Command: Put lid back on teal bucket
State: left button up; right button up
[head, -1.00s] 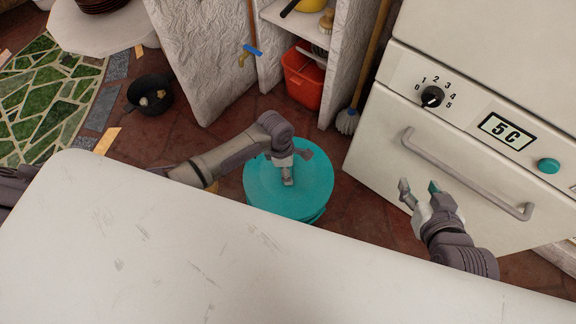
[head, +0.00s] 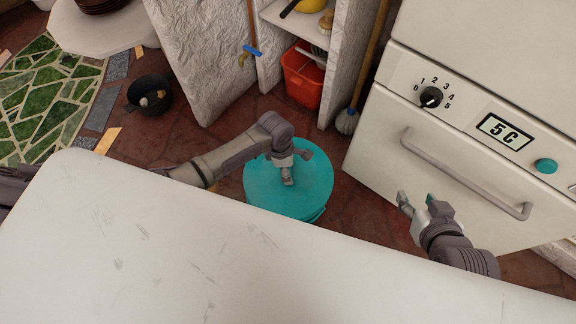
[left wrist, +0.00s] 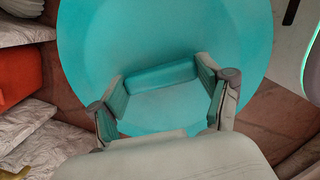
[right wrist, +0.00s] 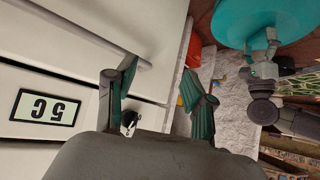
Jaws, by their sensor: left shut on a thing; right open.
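The teal lid (head: 262,185) is a round disc lying over the teal bucket (head: 318,217) on the floor beyond the counter. Only a strip of the bucket's side shows beneath the lid, so I cannot tell whether the lid is fully seated. My left gripper (head: 287,181) is at the middle of the lid. In the left wrist view my left gripper (left wrist: 160,85) is shut on the lid's raised teal grip (left wrist: 160,76).
The white counter (head: 180,250) fills the foreground. A red bin (head: 303,80), a mop (head: 347,121) and a black pot (head: 150,95) are behind. Tiled floor is clear around the bucket.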

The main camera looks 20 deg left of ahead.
jog(key=shift+s+d+f+g, duration=0.25)
jog(key=shift+s+f+g, duration=0.15)
jog(key=shift+s, duration=0.2)
pick_arm(q)
jog(key=shift+p, duration=0.3)
pick_arm(e)
jog(key=shift+s+d+f+g, duration=0.25)
jog(key=shift+s+f+g, duration=0.15)
jog(key=shift+s, duration=0.25)
jog(key=shift+s, duration=0.15)
pick_arm(q)
jog(key=shift+p, duration=0.35)
pick_arm(e)
jog(key=shift+s+d+f+g+h, duration=0.2)
jog(key=shift+s+g, duration=0.15)
jog(key=shift+s, duration=0.15)
jog(key=shift+s+d+f+g+h, duration=0.2)
jog(key=shift+s+f+g, duration=0.1)
jog(key=shift+s, duration=0.2)
jog(key=shift+s+d+f+g+h, duration=0.1)
jog(key=shift+s+d+f+g, duration=0.1)
jog(key=shift+s+g, duration=0.25)
jog(key=shift+s, duration=0.15)
pick_arm(q)
jog(key=shift+f, duration=0.1)
pick_arm(e)
jog(key=shift+a, duration=0.1)
